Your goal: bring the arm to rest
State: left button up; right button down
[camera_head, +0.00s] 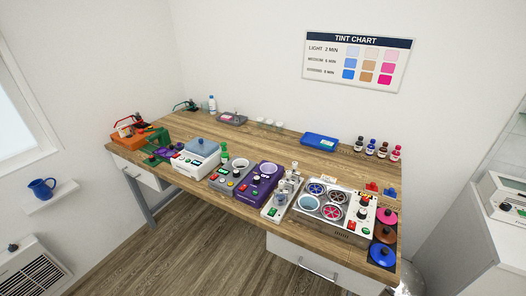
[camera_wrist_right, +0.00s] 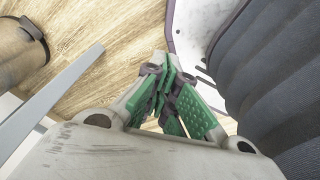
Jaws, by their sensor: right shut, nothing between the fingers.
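My right gripper (camera_wrist_right: 160,78) shows in the right wrist view, with green pads on its fingers. Its fingers are drawn together with nothing between them. It hangs over the wood-look floor (camera_wrist_right: 95,30), apart from the workbench things. Neither of my arms shows in the head view, and my left gripper is in no view.
In the head view a wooden workbench (camera_head: 262,144) stands along the walls, crowded with devices. These include a purple unit (camera_head: 250,188), a white box with a blue-grey lid (camera_head: 196,160) and a four-dish station (camera_head: 334,205). Bare floor (camera_head: 215,255) lies in front.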

jog(key=s+d+f, duration=0.1)
jog(key=s+f, duration=0.3)
jog(key=s, duration=0.5)
jog(key=shift+d+f, duration=0.15)
jog(key=shift+d, duration=0.25)
dwell(0.6)
